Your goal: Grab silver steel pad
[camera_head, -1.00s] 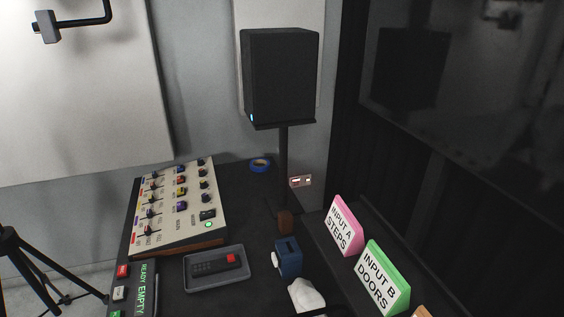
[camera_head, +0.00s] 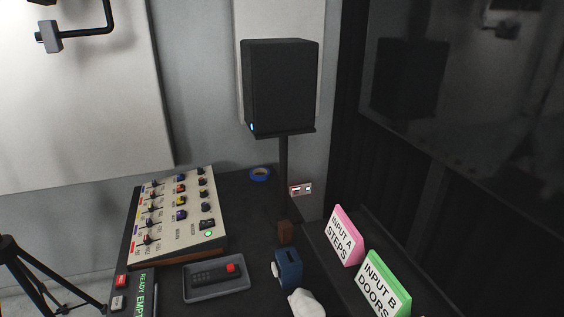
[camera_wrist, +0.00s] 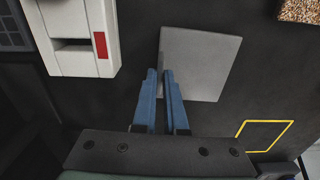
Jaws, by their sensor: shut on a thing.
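In the wrist view, the silver steel pad (camera_wrist: 203,62) is a flat, light grey square plate near the upper middle, slightly turned. My gripper (camera_wrist: 160,72) has two blue fingers drawn close together, with only a narrow gap between the tips. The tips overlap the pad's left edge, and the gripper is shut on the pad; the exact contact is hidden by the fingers. Neither the pad nor my gripper can be made out in the head view.
In the wrist view, a white slotted box (camera_wrist: 75,35) with a red label stands left of the pad. A speckled brown piece (camera_wrist: 299,10) is at the upper right. A yellow square outline (camera_wrist: 265,135) marks the dark surface. The head view shows a mixer (camera_head: 178,215), tray (camera_head: 215,290) and speaker (camera_head: 280,85).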

